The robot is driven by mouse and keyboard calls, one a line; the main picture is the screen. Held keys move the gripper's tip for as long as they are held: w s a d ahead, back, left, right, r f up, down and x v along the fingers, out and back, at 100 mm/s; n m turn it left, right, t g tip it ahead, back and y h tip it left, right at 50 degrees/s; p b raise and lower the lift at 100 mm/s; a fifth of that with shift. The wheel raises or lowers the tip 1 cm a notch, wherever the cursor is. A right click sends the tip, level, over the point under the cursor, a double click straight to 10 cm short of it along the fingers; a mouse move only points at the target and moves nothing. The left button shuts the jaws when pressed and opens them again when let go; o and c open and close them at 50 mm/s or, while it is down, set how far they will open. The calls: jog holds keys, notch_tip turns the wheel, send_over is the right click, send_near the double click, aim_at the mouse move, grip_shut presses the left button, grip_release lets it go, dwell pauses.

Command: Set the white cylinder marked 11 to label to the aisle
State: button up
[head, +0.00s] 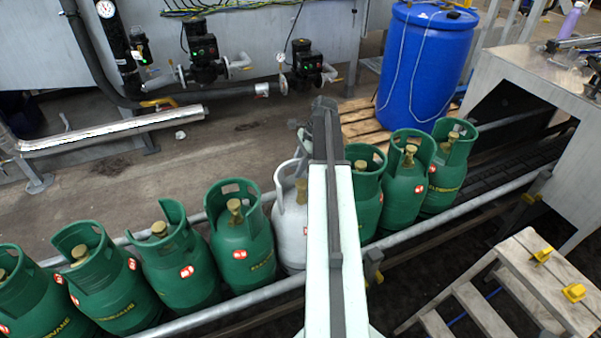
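The white cylinder (289,228) stands upright in the row on the conveyor, between green cylinders. My arm crosses in front of it and hides its right side. I cannot read the mark 11 on it. A small part of a red label shows near its right edge. My gripper (300,128) is at the far end of my arm, above and behind the cylinder's top. Its fingers are too small and too hidden to tell whether they are open or shut, or whether they touch the cylinder.
Several green cylinders stand close on the left (240,235) and right (405,180). A metal rail (225,302) runs along the conveyor's near side. A blue drum (425,65) stands on a pallet behind. Wooden steps (540,280) are at lower right. Pipes and pumps line the back left.

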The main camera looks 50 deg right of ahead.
grip_shut()
dwell(1.4)
